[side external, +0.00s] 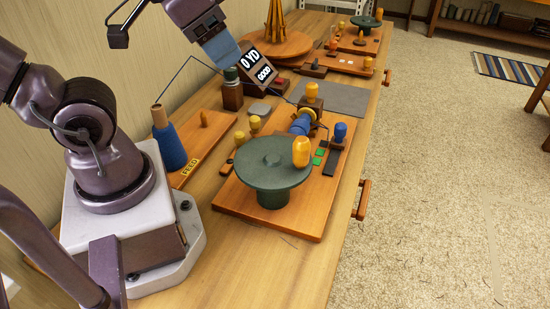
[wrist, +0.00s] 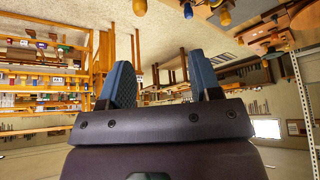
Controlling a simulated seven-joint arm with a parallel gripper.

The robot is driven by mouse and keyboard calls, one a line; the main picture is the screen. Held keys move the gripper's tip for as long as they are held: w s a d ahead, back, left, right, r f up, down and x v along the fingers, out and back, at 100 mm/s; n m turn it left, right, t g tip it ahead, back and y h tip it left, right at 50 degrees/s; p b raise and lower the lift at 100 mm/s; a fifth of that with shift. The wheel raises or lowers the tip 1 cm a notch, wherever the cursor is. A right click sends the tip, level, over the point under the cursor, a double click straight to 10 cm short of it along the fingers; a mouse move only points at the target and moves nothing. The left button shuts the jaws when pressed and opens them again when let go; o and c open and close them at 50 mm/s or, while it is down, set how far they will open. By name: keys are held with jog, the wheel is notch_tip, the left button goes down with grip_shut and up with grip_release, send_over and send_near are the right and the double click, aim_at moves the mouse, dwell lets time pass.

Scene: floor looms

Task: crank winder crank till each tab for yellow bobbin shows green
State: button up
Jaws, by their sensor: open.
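The winder's dark green round crank wheel (side external: 262,165) stands on a wooden board, with a yellow knob (side external: 301,152) upright near its right rim. Behind it a spool wound with blue yarn (side external: 299,125) sits on a shaft beside a yellow-topped post (side external: 311,91). I cannot tell which bobbin each tab belongs to. My gripper (side external: 222,48) is high above and behind the wheel, apart from the knob. The wrist view shows its blue fingers (wrist: 162,80) spread and empty.
A blue yarn cone (side external: 170,147) stands on the FEED board at left, with a strand running up over the bench. A display (side external: 257,65) reads "0 YD" and "GOOD". A blue-topped post (side external: 340,131) stands at the board's right. More fixtures fill the far bench.

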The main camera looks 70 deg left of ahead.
jog(key=n+g, duration=0.6)
send_near(301, 154)
jog(key=shift+s+a+r, duration=0.1)
jog(key=shift+a+r, duration=0.4)
jog(key=shift+a, duration=0.15)
jog(key=shift+w+r+n, duration=0.2)
jog(key=shift+n, duration=0.4)
jog(key=shift+w+r+n, duration=0.15)
jog(key=shift+w+n, duration=0.05)
jog(key=shift+n, duration=0.4)
jog(key=shift+f+n, duration=0.2)
jog(key=shift+n, duration=0.1)
notch_tip(301, 154, down, 13)
jog(key=shift+r, duration=0.2)
